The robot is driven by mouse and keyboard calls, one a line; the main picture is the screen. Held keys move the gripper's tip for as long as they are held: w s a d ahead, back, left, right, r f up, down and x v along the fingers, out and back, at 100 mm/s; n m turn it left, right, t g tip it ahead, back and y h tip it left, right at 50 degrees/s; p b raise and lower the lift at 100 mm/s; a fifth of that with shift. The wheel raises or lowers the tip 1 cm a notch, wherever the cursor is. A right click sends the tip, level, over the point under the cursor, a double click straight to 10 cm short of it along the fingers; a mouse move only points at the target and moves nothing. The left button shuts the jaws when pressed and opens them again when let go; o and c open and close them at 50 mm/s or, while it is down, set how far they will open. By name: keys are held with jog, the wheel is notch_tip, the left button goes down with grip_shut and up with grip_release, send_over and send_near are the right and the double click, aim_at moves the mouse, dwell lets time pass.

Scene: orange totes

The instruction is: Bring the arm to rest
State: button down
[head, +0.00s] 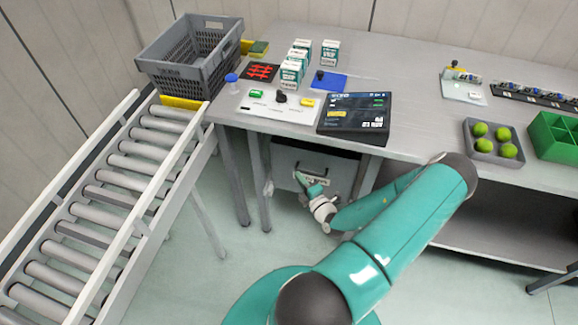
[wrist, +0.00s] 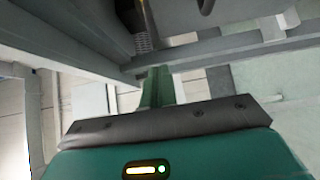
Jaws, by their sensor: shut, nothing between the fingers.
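My arm is teal with dark joints. It reaches from the bottom of the head view and folds below the front edge of the table. My gripper (head: 306,181) hangs under the table edge, in front of a grey drawer unit. It is small in the head view. In the wrist view its green fingers (wrist: 157,88) lie close together, with nothing seen between them. Table rails and legs show around the fingers in the wrist view.
A roller conveyor (head: 104,201) stands at the left, with a grey crate (head: 190,70) at its far end. The table (head: 410,80) carries a dark screen (head: 355,114), a control panel (head: 279,105), small boxes (head: 299,58), a tray of green fruit (head: 494,141) and a green bin (head: 556,140).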

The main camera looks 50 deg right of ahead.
jog(key=shift+s, duration=0.1)
jog(key=w+a+r+n+g+y, duration=0.2)
jog(key=a+r+n+g+y, duration=0.25)
jog(key=a+r+n, duration=0.4)
jog(key=w+a+r+n+g+y, duration=0.3)
jog(key=a+r+n+y, duration=0.25)
jog(key=a+n, duration=0.6)
jog(key=w+a+r+n+g+y, duration=0.25)
jog(key=a+r+n+y, duration=0.35)
jog(key=n, duration=0.7)
jog(key=s+a+r+n+h, duration=0.4)
jog(key=s+a+r+n, duration=0.1)
jog(key=r+n, duration=0.5)
jog(key=s+a+r+n+g+h, duration=0.1)
jog(key=s+a+r+n+h, duration=0.4)
jog(key=r+n, duration=0.6)
jog(key=shift+s+a+r+n+h, duration=0.25)
jog(key=shift+s+a+n, duration=0.65)
jog(key=shift+n, duration=1.2)
